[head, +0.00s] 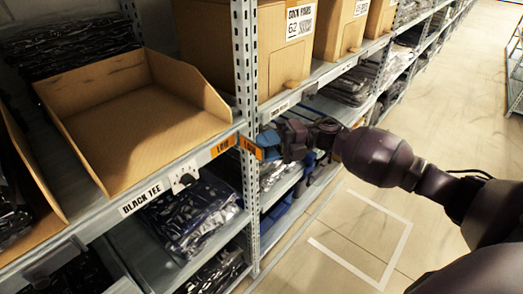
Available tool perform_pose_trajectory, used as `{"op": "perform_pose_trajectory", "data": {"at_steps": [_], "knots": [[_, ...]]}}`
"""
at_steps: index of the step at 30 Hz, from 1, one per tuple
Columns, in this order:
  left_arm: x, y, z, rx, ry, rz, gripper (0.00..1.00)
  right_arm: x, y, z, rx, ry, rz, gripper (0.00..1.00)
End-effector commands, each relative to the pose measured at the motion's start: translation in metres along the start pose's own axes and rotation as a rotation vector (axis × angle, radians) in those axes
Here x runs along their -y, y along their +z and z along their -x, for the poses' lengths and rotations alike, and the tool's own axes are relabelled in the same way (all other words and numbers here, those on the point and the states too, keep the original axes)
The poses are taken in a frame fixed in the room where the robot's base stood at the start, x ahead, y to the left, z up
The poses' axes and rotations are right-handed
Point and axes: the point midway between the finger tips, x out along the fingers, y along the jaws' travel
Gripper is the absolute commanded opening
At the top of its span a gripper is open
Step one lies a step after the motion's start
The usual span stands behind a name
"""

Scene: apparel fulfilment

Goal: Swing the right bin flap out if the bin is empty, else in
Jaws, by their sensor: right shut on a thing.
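The cardboard bin (130,128) above the BLACK TEE label (142,200) is open at the front, and its visible floor is bare. At the right end of that shelf edge, an orange flap (251,148) with dark lettering sticks out by the metal post. A second orange tag (222,147), reading LOW, lies along the shelf edge just left of the post. My right gripper (267,143) reaches in from the right and is shut on the orange flap; its fingertips partly hide the flap's right end. My left gripper is out of view.
The perforated upright post (246,70) stands right beside the flap and gripper. Closed cardboard boxes (290,45) fill the shelf to the right. Bagged dark garments (190,215) lie on the shelf below. The aisle floor (360,225) is clear.

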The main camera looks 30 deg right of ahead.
Motion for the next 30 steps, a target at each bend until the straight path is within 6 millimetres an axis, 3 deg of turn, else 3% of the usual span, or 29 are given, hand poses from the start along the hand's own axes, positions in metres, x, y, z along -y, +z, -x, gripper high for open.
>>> {"op": "perform_pose_trajectory", "data": {"at_steps": [8, 9, 10, 20, 26, 30], "knots": [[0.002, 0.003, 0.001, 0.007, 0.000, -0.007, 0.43, 0.000, 0.000, 0.000, 0.000, -0.001, -0.002, 0.00], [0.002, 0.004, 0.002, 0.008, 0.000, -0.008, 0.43, 0.000, 0.000, 0.000, 0.000, -0.001, -0.002, 0.44], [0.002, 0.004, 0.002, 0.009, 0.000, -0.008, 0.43, 0.000, 0.000, 0.000, 0.000, -0.001, -0.002, 0.47], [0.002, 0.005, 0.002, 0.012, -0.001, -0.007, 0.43, 0.000, 0.000, 0.003, 0.001, -0.002, -0.001, 0.47], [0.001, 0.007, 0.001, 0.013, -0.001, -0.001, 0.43, 0.001, 0.000, 0.027, 0.003, -0.004, -0.003, 0.47], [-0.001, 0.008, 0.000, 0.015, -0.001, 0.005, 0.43, 0.002, 0.000, 0.053, 0.004, -0.004, -0.004, 0.47]]}}
